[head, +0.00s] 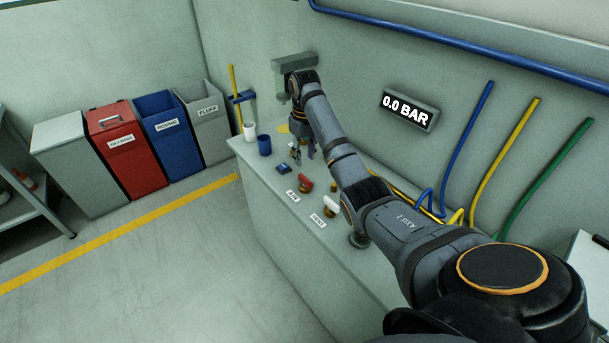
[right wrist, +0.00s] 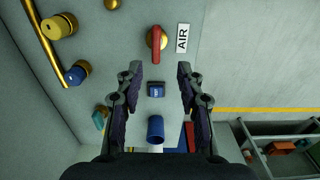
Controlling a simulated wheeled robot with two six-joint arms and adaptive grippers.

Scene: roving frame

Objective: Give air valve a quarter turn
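The air valve (head: 305,184) has a red lever on a brass body and sits on the grey bench top beside the AIR label (head: 292,195). In the right wrist view the red lever (right wrist: 156,42) lies just beyond the fingertips, pointing along the view, with the AIR label (right wrist: 182,38) to its right. My right gripper (head: 304,154) is over the bench, a little behind the valve. In the wrist view its fingers (right wrist: 157,72) are wide apart with nothing between the tips. The wall display (head: 408,110) reads 0.0 BAR. My left gripper is not in view.
A white-handled valve (head: 331,204) with its own label stands nearer on the bench. A small blue block (head: 284,168), a blue cup (head: 264,145) and a white cup (head: 250,131) stand towards the far end. Coloured hoses (head: 465,150) run along the wall.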

